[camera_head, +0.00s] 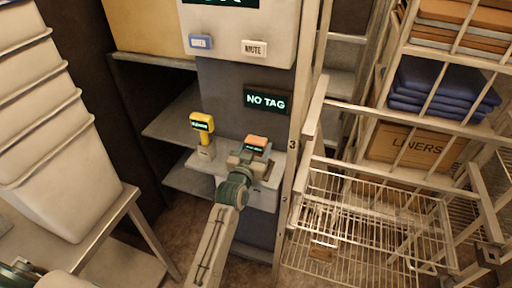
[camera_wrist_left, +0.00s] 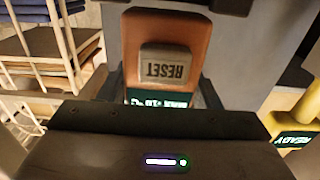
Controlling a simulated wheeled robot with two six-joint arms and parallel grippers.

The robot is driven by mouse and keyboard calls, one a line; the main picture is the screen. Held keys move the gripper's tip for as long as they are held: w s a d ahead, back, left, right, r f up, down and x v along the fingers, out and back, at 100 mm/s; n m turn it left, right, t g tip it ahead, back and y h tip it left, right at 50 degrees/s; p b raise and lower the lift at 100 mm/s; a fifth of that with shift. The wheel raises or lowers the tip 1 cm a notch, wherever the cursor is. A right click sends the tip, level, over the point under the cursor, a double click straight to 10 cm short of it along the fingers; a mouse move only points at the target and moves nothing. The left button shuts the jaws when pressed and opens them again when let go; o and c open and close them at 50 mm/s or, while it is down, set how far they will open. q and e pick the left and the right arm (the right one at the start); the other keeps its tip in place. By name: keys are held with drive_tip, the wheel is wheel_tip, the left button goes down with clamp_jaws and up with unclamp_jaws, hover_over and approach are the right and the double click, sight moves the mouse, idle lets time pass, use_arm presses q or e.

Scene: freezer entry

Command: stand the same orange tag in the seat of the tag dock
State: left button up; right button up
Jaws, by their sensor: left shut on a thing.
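My left gripper (camera_head: 248,154) is shut on the orange tag (camera_head: 257,141) and holds it upright at the ledge of the tag dock (camera_head: 272,171), under a dark display (camera_head: 267,100) reading NO TAG. In the left wrist view the orange tag (camera_wrist_left: 190,30) fills the middle between the fingers, with a grey RESET button and a lit screen, its text upside down. The gripper hides the tag's lower end and the seat, so I cannot tell whether the tag touches the seat. My right gripper is not in view.
A wire basket (camera_head: 345,215) and a rack with blue liners (camera_head: 438,88) stand right. Stacked white bins (camera_head: 72,190) stand left.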

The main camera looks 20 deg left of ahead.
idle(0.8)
use_arm(q)
drive_tip(key=shift+f, duration=0.7)
idle(0.3)
drive_tip(key=shift+f+b, duration=0.45)
drive_tip(key=shift+b, duration=0.05)
idle(0.6)
drive_tip(key=o, duration=0.9)
drive_tip(key=shift+o, duration=0.2)
